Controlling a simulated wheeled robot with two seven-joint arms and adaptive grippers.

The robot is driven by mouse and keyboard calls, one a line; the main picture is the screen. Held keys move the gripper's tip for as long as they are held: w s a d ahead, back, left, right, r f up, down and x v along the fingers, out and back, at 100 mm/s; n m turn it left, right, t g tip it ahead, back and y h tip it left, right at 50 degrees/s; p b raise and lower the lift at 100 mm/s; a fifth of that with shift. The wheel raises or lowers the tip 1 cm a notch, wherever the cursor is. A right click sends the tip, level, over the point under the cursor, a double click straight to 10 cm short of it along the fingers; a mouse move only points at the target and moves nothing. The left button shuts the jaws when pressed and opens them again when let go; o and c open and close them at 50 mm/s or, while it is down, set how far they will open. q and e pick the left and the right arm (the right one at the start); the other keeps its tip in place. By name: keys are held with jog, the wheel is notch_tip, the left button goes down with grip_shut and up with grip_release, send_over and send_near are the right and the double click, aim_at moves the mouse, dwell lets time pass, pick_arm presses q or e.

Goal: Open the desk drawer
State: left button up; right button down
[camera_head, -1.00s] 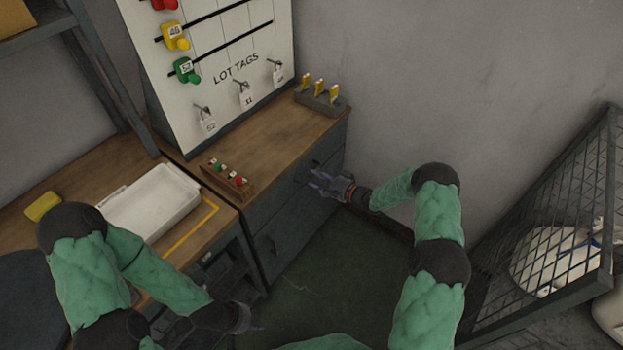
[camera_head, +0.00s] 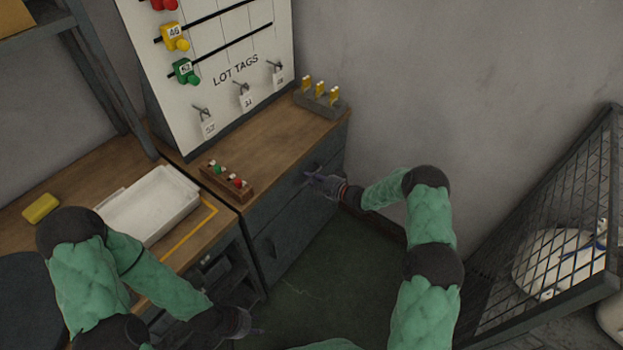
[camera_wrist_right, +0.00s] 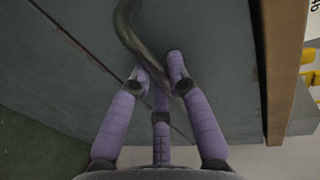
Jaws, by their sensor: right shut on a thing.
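The desk (camera_head: 262,150) has a wooden top and dark grey drawer fronts. The upper drawer front (camera_head: 280,203) looks flush with the desk. My right gripper (camera_head: 309,177) is at the upper drawer's handle. In the right wrist view, its purple fingers (camera_wrist_right: 163,78) are closed around the lower end of the dark curved handle (camera_wrist_right: 130,25) against the grey drawer front (camera_wrist_right: 205,60). A lower drawer (camera_head: 283,240) with its own handle is below. My left gripper (camera_head: 258,332) hangs low near the bench front, away from the drawers; its fingers are too small to judge.
A lot-tag board (camera_head: 225,70) stands on the desk. A small wooden rack (camera_head: 226,181) and a grey holder with yellow tags (camera_head: 321,102) sit on top. A white tray (camera_head: 150,207) is on the left bench. A mesh cage (camera_head: 560,220) stands at right. The green floor before the drawers is clear.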

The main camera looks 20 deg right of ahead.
jog(key=shift+s, duration=0.1)
jog(key=f+p+v, duration=0.2)
jog(key=v, duration=1.2)
jog(key=s+f+p+v, duration=0.1)
jog(key=f+p+v, duration=0.1)
jog(key=v, duration=1.2)
jog(key=shift+d+f, duration=0.35)
jog(key=shift+f, duration=0.35)
jog(key=c, duration=1.2)
grip_release()
jog(key=shift+o, duration=0.2)
jog(key=v, duration=0.7)
jog(key=shift+s, duration=0.25)
jog(key=shift+d, duration=0.1)
